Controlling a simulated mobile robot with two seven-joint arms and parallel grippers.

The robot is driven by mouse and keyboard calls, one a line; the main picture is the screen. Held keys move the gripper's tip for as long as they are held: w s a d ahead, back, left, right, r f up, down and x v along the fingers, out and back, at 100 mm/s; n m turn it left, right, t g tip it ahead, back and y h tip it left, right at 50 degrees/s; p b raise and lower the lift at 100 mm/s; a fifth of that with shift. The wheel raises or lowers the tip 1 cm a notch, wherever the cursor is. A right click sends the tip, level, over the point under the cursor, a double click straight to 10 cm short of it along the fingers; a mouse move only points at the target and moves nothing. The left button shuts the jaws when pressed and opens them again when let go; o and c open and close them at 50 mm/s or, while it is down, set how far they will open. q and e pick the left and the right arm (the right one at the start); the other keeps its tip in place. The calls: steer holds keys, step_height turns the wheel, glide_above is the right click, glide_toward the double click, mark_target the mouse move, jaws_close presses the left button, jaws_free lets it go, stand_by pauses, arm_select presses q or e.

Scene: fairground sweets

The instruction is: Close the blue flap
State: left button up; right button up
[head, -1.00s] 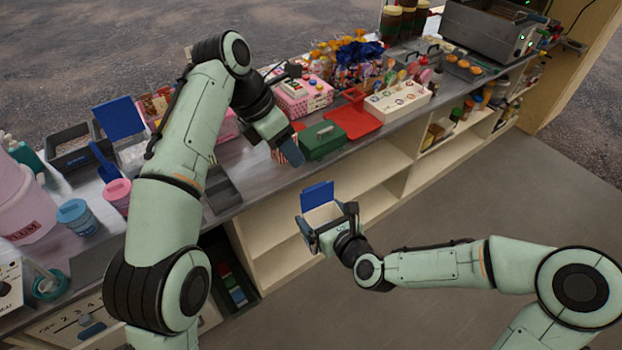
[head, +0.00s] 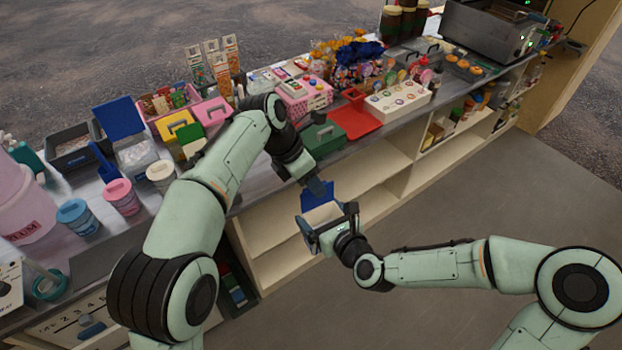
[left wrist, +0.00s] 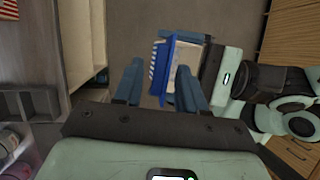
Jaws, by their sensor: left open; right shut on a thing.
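A small pale box (head: 322,216) with a raised blue flap (head: 306,199) is held in the air in front of the counter. My right gripper (head: 330,230) is shut on this box. My left gripper (head: 322,190) is open, just above and behind the flap in the head view, and partly hides it. In the left wrist view the blue flap (left wrist: 165,66) stands up along the box (left wrist: 187,63), near the tips of my open left fingers (left wrist: 159,84). I cannot tell whether a finger touches the flap.
The counter behind carries a green box (head: 321,138), a red tray (head: 356,118), a white box of sweets (head: 398,98) and several tubs. Another container with a raised blue lid (head: 119,118) stands at the left. Open shelves (head: 375,172) lie below. The floor in front is clear.

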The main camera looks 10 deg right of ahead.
mark_target(323, 197)
arm_select(q)
jaws_close()
steer(key=shift+s+t, duration=0.2)
steer(key=shift+t, duration=0.2)
steer(key=shift+s+d+r+t+y, duration=0.2)
steer(key=shift+s+d+t+y, duration=0.15)
steer(key=shift+s+t, duration=0.2)
steer(key=shift+s+d+f+m+t+y, duration=0.25)
steer(key=shift+s+m+t+y, duration=0.15)
steer(key=shift+s+t, duration=0.5)
steer(key=shift+s+d+f+m+t+y, duration=0.15)
steer(key=shift+s+d+m+t+y, duration=0.25)
steer(key=shift+t, duration=0.8)
steer(key=shift+s+d+f+m+t+y, duration=0.2)
steer(key=shift+s+t+y, duration=0.25)
steer(key=shift+s+t, duration=0.5)
steer(key=shift+w, duration=0.15)
